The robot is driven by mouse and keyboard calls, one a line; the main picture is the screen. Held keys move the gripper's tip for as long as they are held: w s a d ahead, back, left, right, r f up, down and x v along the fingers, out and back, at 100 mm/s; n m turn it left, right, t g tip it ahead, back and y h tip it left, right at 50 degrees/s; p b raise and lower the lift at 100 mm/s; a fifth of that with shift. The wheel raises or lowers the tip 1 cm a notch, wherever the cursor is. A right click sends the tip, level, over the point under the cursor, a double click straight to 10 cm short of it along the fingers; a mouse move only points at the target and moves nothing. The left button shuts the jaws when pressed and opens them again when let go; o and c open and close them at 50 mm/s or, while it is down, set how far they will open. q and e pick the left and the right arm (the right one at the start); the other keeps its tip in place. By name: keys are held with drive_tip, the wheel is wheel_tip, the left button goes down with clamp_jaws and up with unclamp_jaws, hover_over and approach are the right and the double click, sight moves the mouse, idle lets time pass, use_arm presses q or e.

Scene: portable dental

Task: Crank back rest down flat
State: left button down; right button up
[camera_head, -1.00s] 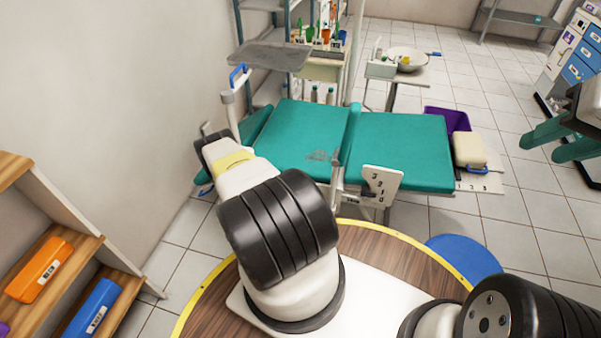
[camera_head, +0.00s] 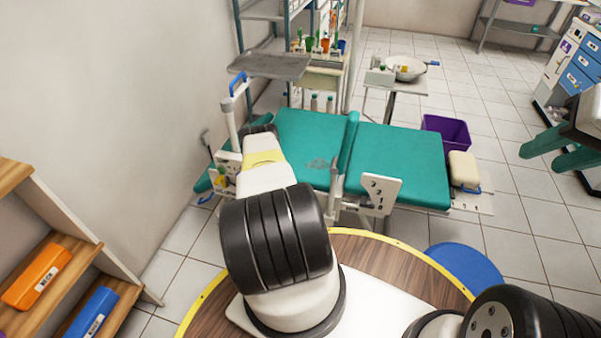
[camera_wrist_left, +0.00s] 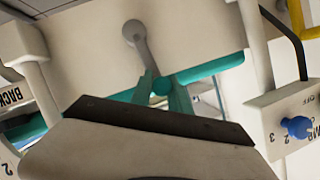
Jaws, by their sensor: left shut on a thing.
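The dental chair has a teal left cushion (camera_head: 308,140) and a teal right cushion (camera_head: 400,165), joined at a raised seam. Both look close to flat in the head view; I cannot tell the exact tilt. My left gripper (camera_wrist_left: 163,95) is shut on this crank handle. In the head view my left arm hides the gripper and crank.
A "BACK" label (camera_wrist_left: 10,97) and a blue dial knob (camera_wrist_left: 297,126) flank the crank. Shelves (camera_head: 70,245) stand at left, a grey tray (camera_head: 270,65) behind.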

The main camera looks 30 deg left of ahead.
use_arm(q)
drive_tip(key=shift+d+f, duration=0.1)
drive_tip(key=shift+d, duration=0.55)
drive_tip(key=c, duration=1.3)
unclamp_jaws()
drive_tip(key=shift+w, duration=0.1)
drive_tip(key=shift+o, duration=0.2)
drive_tip(key=v, duration=0.7)
drive_tip(key=shift+s, duration=0.3)
